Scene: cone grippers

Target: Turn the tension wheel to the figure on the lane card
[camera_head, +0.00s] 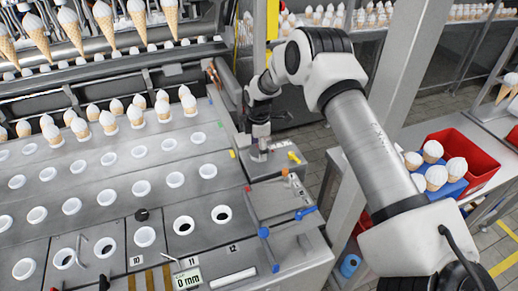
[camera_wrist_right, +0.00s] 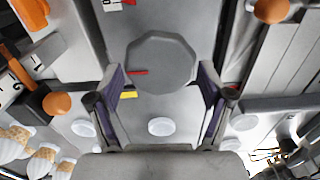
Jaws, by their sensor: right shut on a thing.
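The tension wheel (camera_wrist_right: 162,62) is a grey, many-sided knob in the right wrist view, with a red mark at its left edge. A yellow mark (camera_wrist_right: 128,95) lies on the grey surface just below it. My right gripper (camera_wrist_right: 160,70) has its two fingers on either side of the wheel and is shut on it. In the head view my right gripper (camera_head: 260,148) points down at the small grey block beside the machine; the wheel is mostly hidden there. A white card (camera_head: 187,279) reading what looks like "0 mm" stands at the bottom. My left gripper is out of view.
A grey plate (camera_head: 110,185) with rows of white-rimmed holes and several cones fills the left. Blue-ended levers (camera_head: 268,250) stand right of it. A red crate (camera_head: 470,150) with a blue holder of cones sits at the right, beyond my right arm.

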